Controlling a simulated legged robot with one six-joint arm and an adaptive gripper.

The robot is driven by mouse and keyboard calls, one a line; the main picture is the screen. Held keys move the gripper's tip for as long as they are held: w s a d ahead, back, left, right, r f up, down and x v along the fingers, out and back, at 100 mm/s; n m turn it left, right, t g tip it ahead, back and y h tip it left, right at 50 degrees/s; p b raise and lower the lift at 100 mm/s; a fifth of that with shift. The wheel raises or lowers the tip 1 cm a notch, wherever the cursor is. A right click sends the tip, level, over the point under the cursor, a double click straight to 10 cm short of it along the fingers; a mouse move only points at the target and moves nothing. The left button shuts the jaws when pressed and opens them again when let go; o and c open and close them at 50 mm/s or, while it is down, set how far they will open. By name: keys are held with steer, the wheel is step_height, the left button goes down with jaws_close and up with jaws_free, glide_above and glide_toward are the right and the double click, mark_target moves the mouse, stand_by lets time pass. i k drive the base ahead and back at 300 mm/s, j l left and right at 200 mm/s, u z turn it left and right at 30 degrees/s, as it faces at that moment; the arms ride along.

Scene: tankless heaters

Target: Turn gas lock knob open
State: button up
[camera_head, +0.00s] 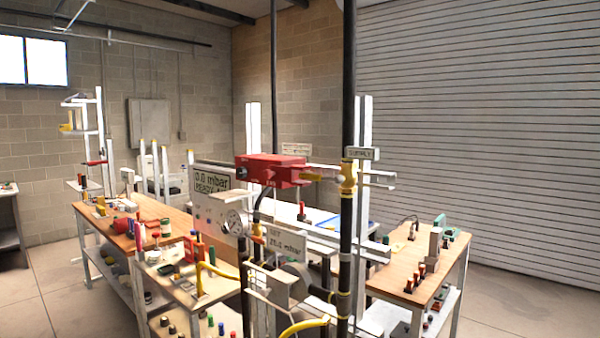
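A red box-shaped unit (270,170) is mounted near the middle of the head view, with small dark round parts on its front. A yellow brass-coloured fitting (347,174) sits on the dark vertical pipe just right of it, below a "SUPPLY" sign (362,153). A yellow part (318,176) reaches between the red unit and that fitting. I cannot tell which of these is the gas lock knob, or how it is turned. My gripper is not in view.
A display panel (213,181) reads "0.0 mbar READY". Yellow hoses (305,326) and pipes crowd the front. Wooden workbenches (400,283) with small parts stand on both sides. Open floor (505,302) lies at the right.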

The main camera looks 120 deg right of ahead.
mark_target(241, 171)
steer(key=z, duration=4.1)
